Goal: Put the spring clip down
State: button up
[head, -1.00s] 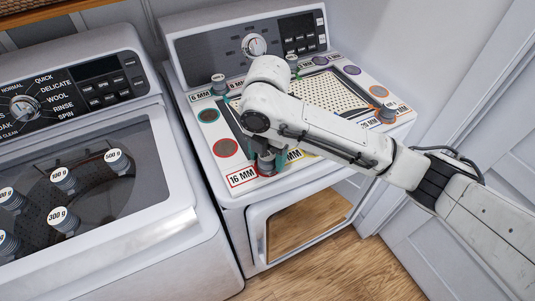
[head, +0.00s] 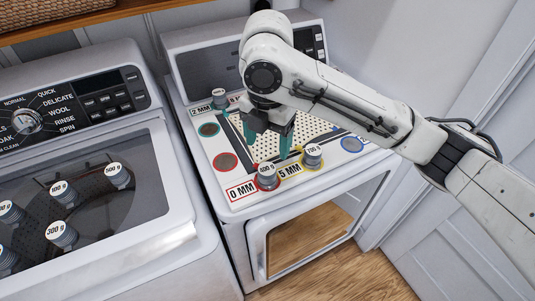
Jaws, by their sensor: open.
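I cannot make out a spring clip in the head view. My gripper (head: 268,148) is open, its teal fingers pointing down above the panel on top of the right machine (head: 232,195). Nothing shows between the fingers. Just in front of it, a grey weight (head: 267,177) stands upright in the red ring by the "0 MM" label (head: 241,190). A weight marked 700 g (head: 313,156) stands right of it, near the "5 MM" label (head: 290,172). My arm hides much of the panel's back and right.
A blue disc (head: 352,144) lies at the right. The left machine's lid (head: 160,200) has several weights in view, including one marked 500 g (head: 117,175).

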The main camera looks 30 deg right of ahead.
notch_tip(320, 180, up, 2)
jog(key=shift+r, duration=0.1)
dwell(0.7)
